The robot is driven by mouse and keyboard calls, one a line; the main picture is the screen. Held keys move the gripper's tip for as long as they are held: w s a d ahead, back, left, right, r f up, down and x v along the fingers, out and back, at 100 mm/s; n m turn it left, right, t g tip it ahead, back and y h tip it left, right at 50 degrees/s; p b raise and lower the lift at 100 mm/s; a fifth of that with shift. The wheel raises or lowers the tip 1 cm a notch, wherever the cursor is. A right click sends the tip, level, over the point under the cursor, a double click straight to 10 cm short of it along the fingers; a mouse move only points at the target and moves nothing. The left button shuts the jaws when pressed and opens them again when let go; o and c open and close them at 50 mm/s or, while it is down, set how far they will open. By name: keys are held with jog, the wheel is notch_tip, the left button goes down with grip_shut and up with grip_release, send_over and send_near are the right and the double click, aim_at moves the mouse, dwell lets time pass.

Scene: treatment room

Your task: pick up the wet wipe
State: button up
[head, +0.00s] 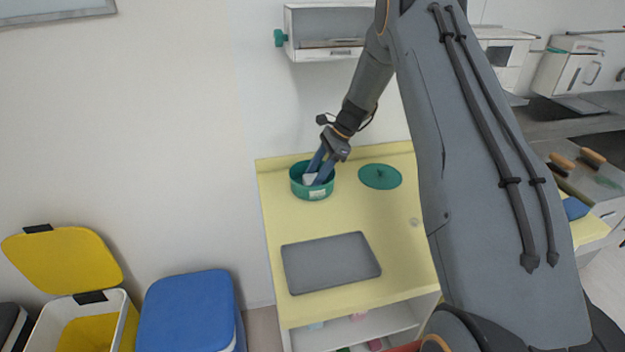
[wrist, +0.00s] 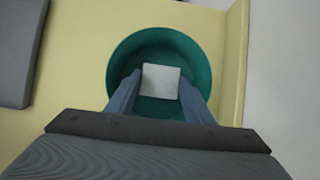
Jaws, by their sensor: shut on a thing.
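A white square wet wipe (wrist: 160,81) is inside a round green tub (wrist: 119,62). In the head view the wipe (head: 310,179) shows as a small pale patch between the fingers, and the tub (head: 312,194) stands at the back left of the yellow table. My gripper (wrist: 160,95) reaches down into the tub with its two blue fingers on either side of the wipe, shut on it. In the head view my gripper (head: 319,174) is tilted over the tub's rim. The fingertips' contact with the wipe is partly hidden.
A green round lid (head: 380,177) lies right of the tub on the yellow table (head: 345,308). A grey tray (head: 330,263) lies nearer the front. A wall dispenser (head: 325,32) hangs above. Bins with yellow (head: 62,260) and blue (head: 188,310) lids stand at the left.

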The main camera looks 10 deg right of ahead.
jog(key=shift+r, duration=0.1)
notch_tip(320, 180, up, 7)
jog(key=b, duration=0.3)
jog(key=shift+w, duration=0.1)
jog(key=d+b, duration=0.6)
jog(key=d, duration=1.2)
jog(key=shift+o, duration=1.2)
jog(key=shift+c, duration=0.3)
